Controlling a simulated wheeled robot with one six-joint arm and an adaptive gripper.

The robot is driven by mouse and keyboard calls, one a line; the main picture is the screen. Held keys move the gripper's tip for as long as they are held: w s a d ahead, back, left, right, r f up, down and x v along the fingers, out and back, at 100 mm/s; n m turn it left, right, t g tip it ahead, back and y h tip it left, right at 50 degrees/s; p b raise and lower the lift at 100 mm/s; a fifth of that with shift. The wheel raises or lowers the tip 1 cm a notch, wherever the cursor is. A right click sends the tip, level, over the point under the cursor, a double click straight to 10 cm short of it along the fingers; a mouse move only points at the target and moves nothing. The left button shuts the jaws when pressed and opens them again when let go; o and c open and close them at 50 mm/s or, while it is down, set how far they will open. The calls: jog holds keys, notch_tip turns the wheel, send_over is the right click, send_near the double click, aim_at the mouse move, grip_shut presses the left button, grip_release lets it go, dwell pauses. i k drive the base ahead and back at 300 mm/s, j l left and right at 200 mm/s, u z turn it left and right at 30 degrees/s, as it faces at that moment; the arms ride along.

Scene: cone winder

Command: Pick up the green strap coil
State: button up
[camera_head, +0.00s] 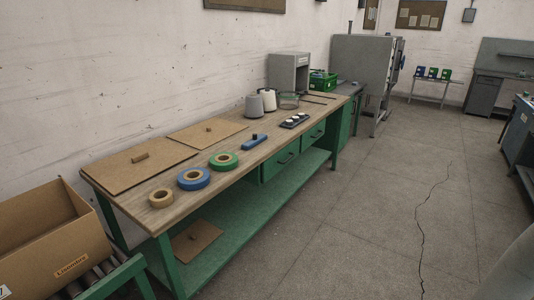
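The green strap coil (224,161) lies flat on the wooden top of a green workbench (262,150), near its front edge. It is a green ring with a tan core. A larger blue coil (194,187) lies just left of it, and a tan coil (161,198) lies further left. A blue hand tool (254,143) lies to the right of the green coil, apart from it. My gripper is not in view.
Two brown boards with handles (137,166) lie behind the coils. Grey and white cones (269,100) and a black tray (295,121) stand farther right. A cardboard box (45,240) stands at the left. The floor (370,220) before the bench is clear.

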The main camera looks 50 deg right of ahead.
aim_at(221, 162)
jog(key=z, duration=0.7)
